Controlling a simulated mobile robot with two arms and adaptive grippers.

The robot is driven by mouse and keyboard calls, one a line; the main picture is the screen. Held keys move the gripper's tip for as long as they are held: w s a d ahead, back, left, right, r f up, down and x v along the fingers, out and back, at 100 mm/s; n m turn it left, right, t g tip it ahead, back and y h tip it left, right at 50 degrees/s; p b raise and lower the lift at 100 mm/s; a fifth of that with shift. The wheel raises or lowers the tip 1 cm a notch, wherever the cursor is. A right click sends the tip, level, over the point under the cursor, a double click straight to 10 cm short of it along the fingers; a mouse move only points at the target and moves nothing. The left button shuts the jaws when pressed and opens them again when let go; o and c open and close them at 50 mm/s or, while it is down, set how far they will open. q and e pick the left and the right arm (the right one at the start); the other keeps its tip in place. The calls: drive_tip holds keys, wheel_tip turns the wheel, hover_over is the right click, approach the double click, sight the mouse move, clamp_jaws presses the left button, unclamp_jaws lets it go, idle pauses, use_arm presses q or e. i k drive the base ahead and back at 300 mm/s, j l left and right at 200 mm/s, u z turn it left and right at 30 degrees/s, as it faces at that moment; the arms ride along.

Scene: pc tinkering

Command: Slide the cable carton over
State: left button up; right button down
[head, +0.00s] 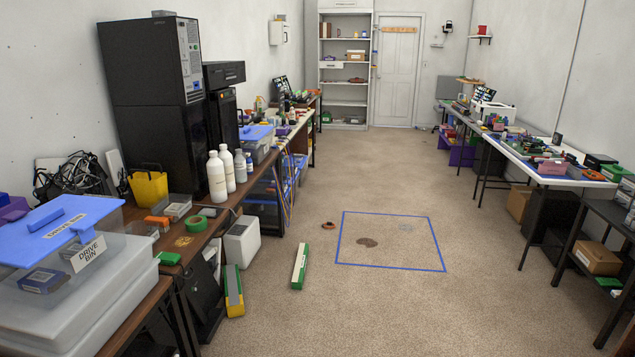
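No box in the head view carries a label I can read as cable carton, so I cannot tell which one it is. A brown cardboard box (596,259) sits on a low shelf of the rack at the right. Another brown carton (518,202) stands under the right-hand table, partly hidden. A long green and white box (299,266) lies on the carpet left of a blue outlined square (388,267). Neither of my grippers is in view.
A workbench (225,218) with bottles, bins and black computer cases runs along the left. A green and yellow box (234,290) stands beside it. A table (520,151) runs along the right. Inside the square are flat stains (367,242). The central carpet is mostly clear.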

sight(296, 280)
drive_tip(key=i, duration=2)
